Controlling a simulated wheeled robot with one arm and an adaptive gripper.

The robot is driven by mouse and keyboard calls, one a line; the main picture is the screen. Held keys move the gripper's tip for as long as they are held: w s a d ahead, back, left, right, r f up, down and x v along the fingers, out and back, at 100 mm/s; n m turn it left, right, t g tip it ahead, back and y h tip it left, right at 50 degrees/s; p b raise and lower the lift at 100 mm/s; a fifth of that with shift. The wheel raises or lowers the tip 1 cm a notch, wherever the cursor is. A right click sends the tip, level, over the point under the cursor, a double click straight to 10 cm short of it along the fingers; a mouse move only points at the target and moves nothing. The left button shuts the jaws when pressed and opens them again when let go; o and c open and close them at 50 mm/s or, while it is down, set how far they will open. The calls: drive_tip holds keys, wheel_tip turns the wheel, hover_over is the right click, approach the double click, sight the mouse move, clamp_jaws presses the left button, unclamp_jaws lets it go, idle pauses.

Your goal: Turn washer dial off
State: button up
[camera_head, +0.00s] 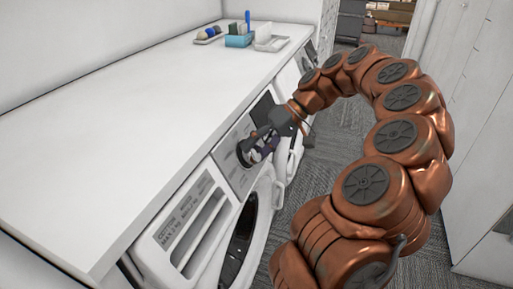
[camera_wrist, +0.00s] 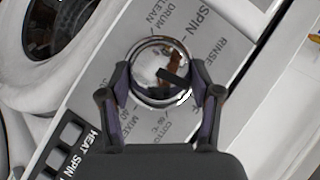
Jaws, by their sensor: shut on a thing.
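The washer (camera_head: 187,228) is a white front-loader under the counter, with a round door at its front. Its dial (camera_wrist: 161,67) is a shiny chrome knob on a grey panel, ringed by printed words such as SPIN, RINSE, DRUM CLEAN and COTTON. My gripper (camera_wrist: 161,88) has one finger on each side of the dial and is shut on it. In the head view my gripper (camera_head: 258,150) reaches the panel from the right and covers part of the dial. A dark mark shows on the chrome face, but I cannot tell whether it is a pointer or a reflection.
A long white counter (camera_head: 130,105) runs above the machines. A blue box (camera_head: 239,40) and small trays stand at its far end. Grey carpet (camera_head: 325,160) lies to the right, with white cabinets (camera_head: 475,140) beyond. The washer door (camera_head: 245,240) is below the panel.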

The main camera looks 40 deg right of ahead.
sight(257, 146)
drive_tip(key=shift+m+y, duration=0.5)
drive_tip(key=shift+m, duration=0.1)
drive_tip(key=o, duration=1.1)
drive_tip(key=shift+o, duration=0.2)
wheel_tip(257, 146, up, 10)
drive_tip(key=shift+f, duration=0.1)
